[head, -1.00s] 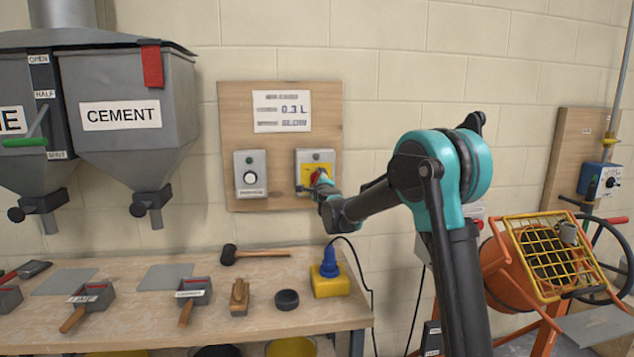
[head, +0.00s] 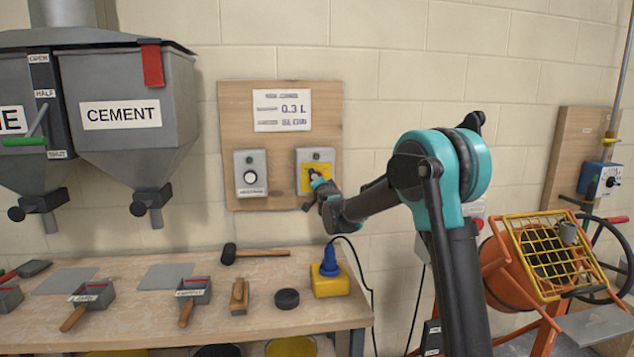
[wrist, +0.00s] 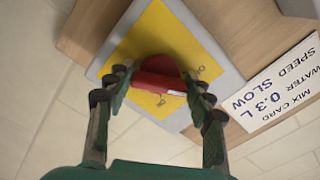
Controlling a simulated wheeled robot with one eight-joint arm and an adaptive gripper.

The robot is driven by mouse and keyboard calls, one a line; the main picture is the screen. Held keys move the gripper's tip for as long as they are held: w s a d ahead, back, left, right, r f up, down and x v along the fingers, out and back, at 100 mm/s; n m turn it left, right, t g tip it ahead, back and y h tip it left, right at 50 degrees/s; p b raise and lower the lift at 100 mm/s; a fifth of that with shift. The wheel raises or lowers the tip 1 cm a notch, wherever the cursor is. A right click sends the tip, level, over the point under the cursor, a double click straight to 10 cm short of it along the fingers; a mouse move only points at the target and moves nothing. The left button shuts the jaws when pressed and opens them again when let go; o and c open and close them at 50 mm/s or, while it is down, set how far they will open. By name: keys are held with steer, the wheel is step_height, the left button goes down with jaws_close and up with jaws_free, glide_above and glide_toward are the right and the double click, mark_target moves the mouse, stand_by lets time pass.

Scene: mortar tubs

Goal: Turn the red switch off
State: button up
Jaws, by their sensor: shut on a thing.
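The red switch (wrist: 158,82) is a bar-shaped knob with a white mark near its right end in the wrist view. It sits on a yellow plate (wrist: 165,40) on a grey box, with small dark labels I cannot read surely. My gripper (wrist: 163,90) has a finger at each end of the red bar and is shut on it. In the head view my gripper (head: 318,193) is at the grey switch box (head: 303,156) on the wooden wall board, and hides most of the switch. Which setting the switch is at, I cannot tell.
A grey box with a white button (head: 250,178) is left of the switch, and a mix card (head: 282,111) above. Below stands a bench (head: 225,325) with a yellow-and-blue plug unit (head: 328,282), mallet (head: 232,254) and scoops. An orange mixer (head: 515,275) stands at right.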

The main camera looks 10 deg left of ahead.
steer(key=shift+n, duration=1.3)
steer(key=o, duration=1.2)
steer(key=shift+c, duration=0.2)
steer(key=v, duration=1.2)
